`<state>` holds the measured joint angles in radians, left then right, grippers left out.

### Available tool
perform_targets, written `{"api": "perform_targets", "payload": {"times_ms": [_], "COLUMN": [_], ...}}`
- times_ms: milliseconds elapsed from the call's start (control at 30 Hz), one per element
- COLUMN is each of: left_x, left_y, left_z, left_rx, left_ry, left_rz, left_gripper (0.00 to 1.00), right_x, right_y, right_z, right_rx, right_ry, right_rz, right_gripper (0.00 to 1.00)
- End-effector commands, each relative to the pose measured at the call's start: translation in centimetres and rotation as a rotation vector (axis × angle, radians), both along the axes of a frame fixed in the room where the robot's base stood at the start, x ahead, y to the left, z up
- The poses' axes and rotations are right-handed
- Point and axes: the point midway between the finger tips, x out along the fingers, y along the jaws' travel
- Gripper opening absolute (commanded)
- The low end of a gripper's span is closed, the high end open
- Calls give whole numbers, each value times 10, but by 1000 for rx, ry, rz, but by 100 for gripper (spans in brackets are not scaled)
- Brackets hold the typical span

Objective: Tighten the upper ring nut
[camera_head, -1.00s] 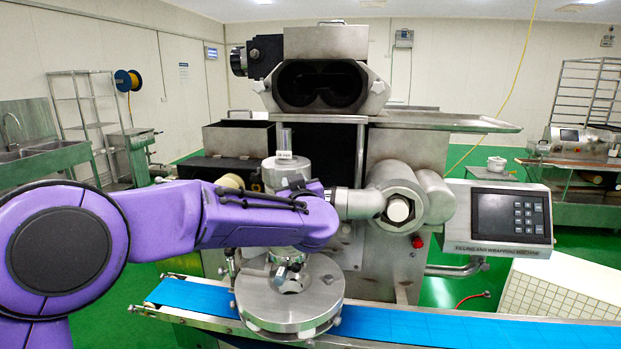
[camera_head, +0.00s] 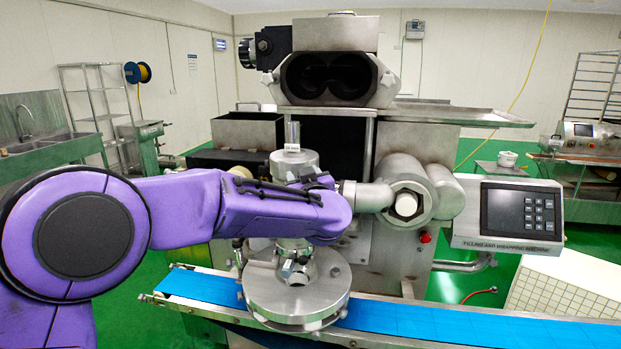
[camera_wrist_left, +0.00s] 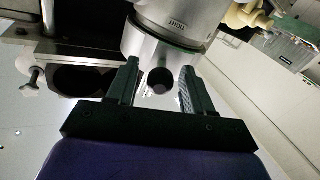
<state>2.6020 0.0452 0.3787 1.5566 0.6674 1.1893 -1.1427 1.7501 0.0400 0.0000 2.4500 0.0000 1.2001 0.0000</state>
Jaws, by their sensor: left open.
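The machine's vertical metal column carries a silver cylinder (camera_head: 293,164), partly hidden behind my purple left arm. In the left wrist view a metal cylinder marked TIGHT (camera_wrist_left: 172,18) has a pale metal lug (camera_wrist_left: 146,66) with a dark round end below it. I cannot tell for certain whether this is the upper ring nut. My left gripper (camera_wrist_left: 158,82) is open, its two fingers on either side of the lug. Contact cannot be made out. In the head view its fingers are hidden behind the arm. My right gripper is not in view.
A round metal disc head (camera_head: 297,291) stands over the blue conveyor belt (camera_head: 410,323). A horizontal pipe with a large hex nut (camera_head: 407,204) lies right of my arm. The control panel (camera_head: 518,212) is farther right.

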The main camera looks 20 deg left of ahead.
Motion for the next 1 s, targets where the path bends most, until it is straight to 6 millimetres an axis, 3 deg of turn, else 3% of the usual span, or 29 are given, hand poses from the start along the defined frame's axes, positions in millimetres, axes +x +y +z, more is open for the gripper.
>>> {"api": "perform_targets", "payload": {"times_ms": [200,433,833,933,1000], "left_x": [-42,-78,-85,-83,-84], "left_y": [-23,-45,-49,-52,-52], "left_z": [-5,-2,-1,1,-12], "left_rx": [2,1,-10,-106,-182], "left_ry": [-4,-1,-6,-74,-146], "left_rz": [-1,-3,-2,-20,-73], "left_gripper": [51,51,51,51,51], "right_x": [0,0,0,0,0], "right_y": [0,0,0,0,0], "right_z": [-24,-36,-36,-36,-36], "right_rx": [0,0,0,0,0], "right_ry": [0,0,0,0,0], "right_rz": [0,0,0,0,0], "right_gripper": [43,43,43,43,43]}}
